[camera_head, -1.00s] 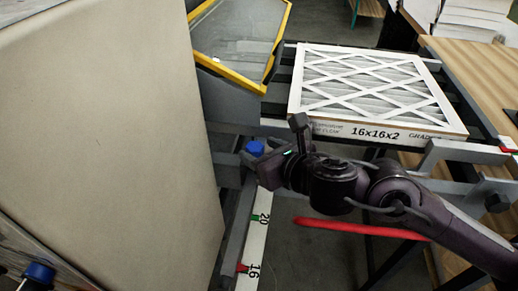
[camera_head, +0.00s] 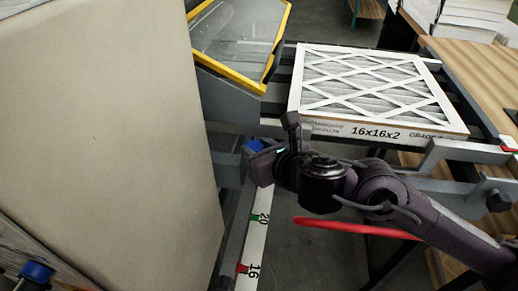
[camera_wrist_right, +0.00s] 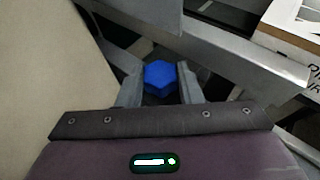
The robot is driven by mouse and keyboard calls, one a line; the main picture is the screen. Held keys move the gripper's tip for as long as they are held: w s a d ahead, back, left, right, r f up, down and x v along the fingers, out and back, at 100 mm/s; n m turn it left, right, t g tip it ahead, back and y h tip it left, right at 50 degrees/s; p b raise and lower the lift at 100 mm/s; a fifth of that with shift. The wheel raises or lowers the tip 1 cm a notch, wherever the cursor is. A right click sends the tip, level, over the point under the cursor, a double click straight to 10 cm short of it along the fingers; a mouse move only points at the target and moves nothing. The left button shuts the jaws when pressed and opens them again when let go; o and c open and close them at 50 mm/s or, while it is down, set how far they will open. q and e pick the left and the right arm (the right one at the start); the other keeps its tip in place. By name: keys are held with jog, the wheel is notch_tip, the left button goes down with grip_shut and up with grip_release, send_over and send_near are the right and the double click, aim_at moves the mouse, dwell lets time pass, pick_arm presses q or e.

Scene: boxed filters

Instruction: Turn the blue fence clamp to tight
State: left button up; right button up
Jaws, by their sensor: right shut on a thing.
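The blue fence clamp knob (camera_head: 253,145) is at the far end of the scale rail, left of the boxed filter, and is partly hidden by my right gripper (camera_head: 259,160). In the right wrist view the knob (camera_wrist_right: 159,77) is a blue, faceted cap between the two grey fingers. My right gripper is shut on it, one finger on each side. The scale rail (camera_head: 252,250) shows a green mark at 20 and a red mark at 16. My left gripper is not in view.
A white-framed filter (camera_head: 370,85) marked 16x16x2 lies on the rack behind my right arm. A large beige panel (camera_head: 105,130) fills the left side. A yellow-edged clear guard (camera_head: 238,42) stands at the back. A second blue knob (camera_head: 38,271) is at lower left. A red curved bar (camera_head: 355,228) runs below my arm.

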jog(key=shift+a+f+m+t+h+b, duration=0.1)
jog(key=shift+a+m+t+h+b, duration=0.1)
jog(key=shift+m+t+h+b, duration=0.4)
jog(key=shift+s+m+h, duration=0.1)
jog(key=shift+m+h, duration=0.5)
jog(key=o, duration=1)
jog(key=shift+c, duration=0.2)
jog(key=p+v, duration=0.2)
jog(key=v, duration=0.4)
jog(key=shift+s+d+r, duration=0.1)
jog(key=shift+s+r, duration=0.05)
jog(key=shift+r, duration=0.1)
jog(key=shift+s+d+r+p, duration=0.2)
jog(key=shift+s+p, duration=0.15)
jog(key=shift+s, duration=0.25)
